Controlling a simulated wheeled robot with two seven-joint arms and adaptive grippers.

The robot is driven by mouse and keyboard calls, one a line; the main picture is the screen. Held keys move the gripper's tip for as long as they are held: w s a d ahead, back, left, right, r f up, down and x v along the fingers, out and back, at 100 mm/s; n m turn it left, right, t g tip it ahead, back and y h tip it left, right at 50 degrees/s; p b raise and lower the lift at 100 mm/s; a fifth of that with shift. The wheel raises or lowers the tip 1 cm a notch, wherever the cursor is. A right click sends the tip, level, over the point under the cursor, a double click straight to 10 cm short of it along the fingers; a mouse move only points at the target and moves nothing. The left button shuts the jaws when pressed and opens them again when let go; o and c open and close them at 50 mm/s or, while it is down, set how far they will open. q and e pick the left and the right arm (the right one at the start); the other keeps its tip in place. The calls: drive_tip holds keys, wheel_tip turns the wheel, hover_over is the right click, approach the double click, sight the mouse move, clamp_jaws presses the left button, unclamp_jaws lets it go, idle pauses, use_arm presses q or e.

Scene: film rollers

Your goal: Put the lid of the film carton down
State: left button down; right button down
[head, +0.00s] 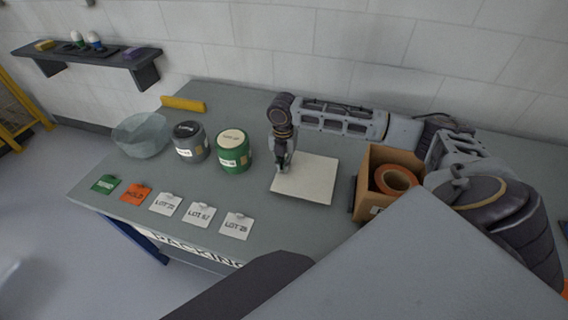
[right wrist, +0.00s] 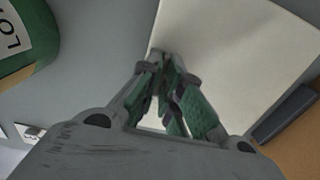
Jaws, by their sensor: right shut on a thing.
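The lid (head: 312,179) is a flat cream square, lying level over the table just left of the film carton; I cannot tell whether it touches the tabletop. The film carton (head: 366,186) is a brown open box with an orange roll (head: 395,179) inside. My right gripper (head: 281,168) points down and is shut on the lid's left edge. In the right wrist view, the lid (right wrist: 235,55) spreads beyond the closed green fingers (right wrist: 168,85), which hide its near edge. My left gripper is not in view.
A green tub (head: 233,155), a grey tub (head: 190,145) and a glass bowl (head: 141,137) stand to the left. Several tags lie along the front, including an orange one (head: 136,193). A yellow bar (head: 183,104) lies at the back. Table between tags and lid is clear.

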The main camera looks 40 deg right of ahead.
idle(0.3)
drive_tip(key=c, duration=1.6)
unclamp_jaws()
drive_tip(key=shift+r, duration=0.1)
wheel_tip(320, 180, up, 12)
drive_tip(key=shift+w+f+p, duration=0.1)
drive_tip(key=shift+p, duration=0.3)
